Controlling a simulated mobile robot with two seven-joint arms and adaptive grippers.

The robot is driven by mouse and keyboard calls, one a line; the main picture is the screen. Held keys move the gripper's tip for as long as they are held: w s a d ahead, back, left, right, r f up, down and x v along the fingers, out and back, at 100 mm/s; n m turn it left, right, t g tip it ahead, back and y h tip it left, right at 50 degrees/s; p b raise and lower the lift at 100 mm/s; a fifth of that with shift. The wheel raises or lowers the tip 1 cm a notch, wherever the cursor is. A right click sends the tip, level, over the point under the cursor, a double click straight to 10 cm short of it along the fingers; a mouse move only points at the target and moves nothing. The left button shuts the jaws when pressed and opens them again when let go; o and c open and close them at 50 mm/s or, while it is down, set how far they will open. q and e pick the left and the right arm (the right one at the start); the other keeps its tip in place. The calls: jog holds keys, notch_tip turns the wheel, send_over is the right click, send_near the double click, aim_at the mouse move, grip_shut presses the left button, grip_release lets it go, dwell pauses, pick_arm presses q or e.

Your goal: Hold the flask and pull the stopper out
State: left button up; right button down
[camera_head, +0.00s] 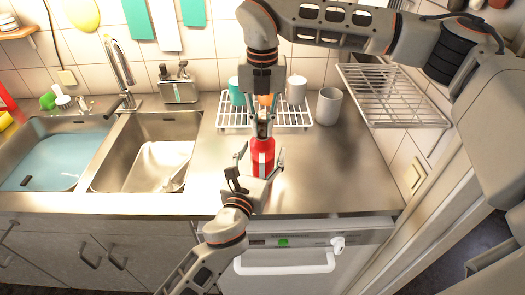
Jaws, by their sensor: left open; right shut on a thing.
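A red flask (262,158) stands upright on the steel counter near its front edge. My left gripper (258,165) comes in from the front and is open, with one finger on each side of the flask's body; I cannot tell whether they touch it. My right gripper (263,130) points straight down from above and is shut on the stopper at the flask's top. The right gripper's fingers mostly hide the stopper, and I cannot tell whether it still sits in the neck.
A wire rack (296,118) with cups stands behind the flask, and a grey mug (329,106) is to its right. An empty wire shelf (395,95) hangs at the right wall. Two sinks (150,150) are at the left. The counter right of the flask is clear.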

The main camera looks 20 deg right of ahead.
pick_arm(q)
jog(key=shift+w+d, duration=0.2)
jog(key=shift+w, duration=0.1)
jog(key=c, duration=1.4)
jog(key=shift+c, duration=0.2)
